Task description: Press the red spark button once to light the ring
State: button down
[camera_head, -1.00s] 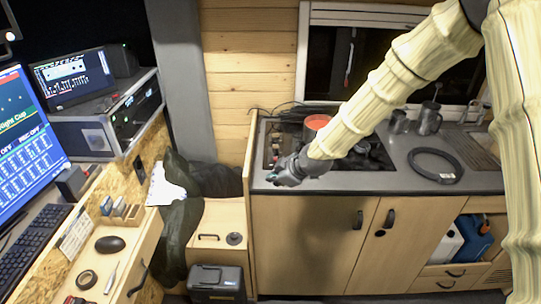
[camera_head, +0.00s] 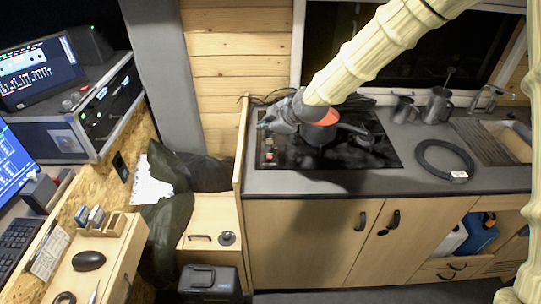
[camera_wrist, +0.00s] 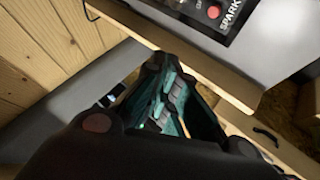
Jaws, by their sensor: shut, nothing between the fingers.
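The red spark button (camera_wrist: 214,11) shows at the top right of the wrist view, on a dark panel with the word SPARK beside it. In the head view the red button (camera_head: 269,157) is small, on the left strip of the black hob (camera_head: 350,157). My gripper (camera_head: 264,125) is above the hob's back left, behind the button in the picture and apart from it. Its fingers also show in the wrist view (camera_wrist: 170,100), closed together with nothing between them.
A wooden partition edge (camera_head: 240,150) borders the hob's left side. Cables lie along the back wall. The counter's front strip is clear.

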jog(key=b, duration=0.2)
send_over(267, 157)
notch_tip(267, 157, down, 5)
jog(key=shift+w+d+f, duration=0.1)
jog(key=shift+w+f, duration=0.05)
jog(key=shift+s+f+b, duration=0.8)
jog(key=shift+s+f, duration=0.05)
jog(key=f, duration=0.1)
jog(key=w+f+b, duration=0.1)
jog(key=f, duration=0.1)
jog(key=shift+w, duration=0.15)
jog(key=shift+s+r, duration=0.3)
jog(key=shift+s, duration=0.05)
jog(key=shift+w+f, duration=0.2)
jog(key=shift+s+r, duration=0.15)
